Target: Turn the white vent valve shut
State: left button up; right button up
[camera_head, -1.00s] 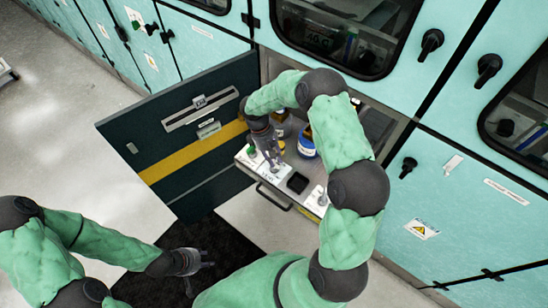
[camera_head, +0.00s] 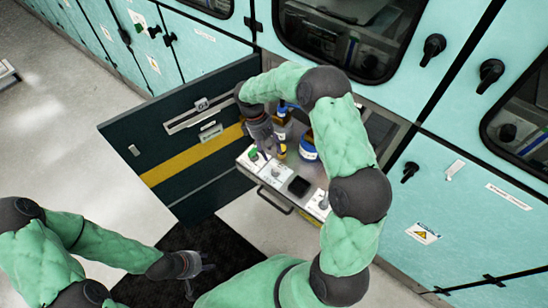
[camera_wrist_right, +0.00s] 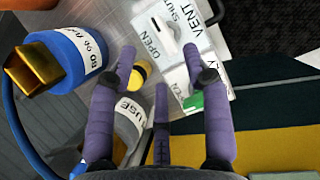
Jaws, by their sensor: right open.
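The white vent valve (camera_wrist_right: 165,27) shows at the top of the right wrist view. It sits on a white panel labelled VENT, SHUT and OPEN. I cannot tell which label its handle points to. In the head view the white panel (camera_head: 262,165) is on the pulled-out shelf. My right gripper (camera_head: 269,150) is over the panel's back left part in the head view. My left gripper (camera_head: 205,265) is open and empty, low over the dark floor mat.
A green valve handle (camera_wrist_right: 194,103) sits beside the vent valve. A blue labelled container (camera_wrist_right: 65,60), a yellow-topped item (camera_wrist_right: 142,72) and a grey FUSE container (camera_wrist_right: 130,118) stand close to the right fingers. An open dark door (camera_head: 175,140) stands left of the shelf.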

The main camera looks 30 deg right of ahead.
jog(key=v, duration=0.5)
jog(key=shift+w+r, duration=0.15)
jog(key=shift+r, duration=0.1)
jog(key=shift+f, duration=0.1)
